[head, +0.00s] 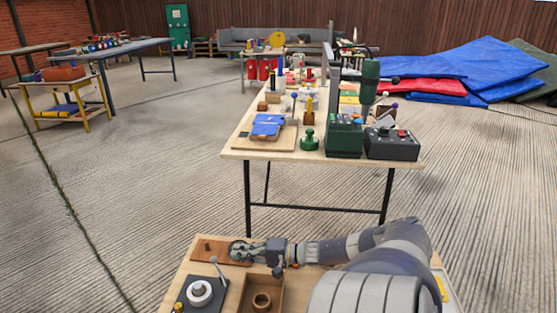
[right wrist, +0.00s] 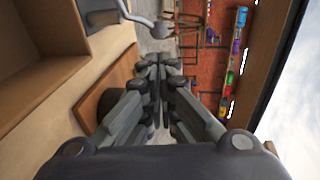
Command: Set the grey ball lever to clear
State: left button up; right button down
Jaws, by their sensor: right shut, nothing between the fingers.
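The grey ball lever (head: 215,261) stands up from a round pale hub on a dark base plate (head: 190,304), at the near left of the front table. Its ball tip (right wrist: 162,30) and thin rod show at the top of the right wrist view, just beyond my fingertips. No "clear" marking can be read. My right gripper (head: 236,250) reaches in from the right over a brown wooden board (head: 207,246), behind and to the right of the lever. In the right wrist view its fingers (right wrist: 158,62) are closed together with nothing between them, apart from the ball. My left gripper is not in view.
An open wooden box (head: 247,287) with a ring-shaped piece (head: 262,301) lies right of the lever base. My right arm covers the table's right part. A second table (head: 236,154) with several devices stands beyond.

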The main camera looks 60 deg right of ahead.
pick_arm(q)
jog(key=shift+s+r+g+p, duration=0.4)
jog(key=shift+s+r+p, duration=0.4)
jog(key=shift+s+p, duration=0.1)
pick_arm(e)
jog(key=s+d+r, duration=0.2)
jog(key=s+d, duration=0.3)
jog(key=s, duration=0.3)
jog(key=shift+s+d, duration=0.2)
jog(key=shift+s, duration=0.1)
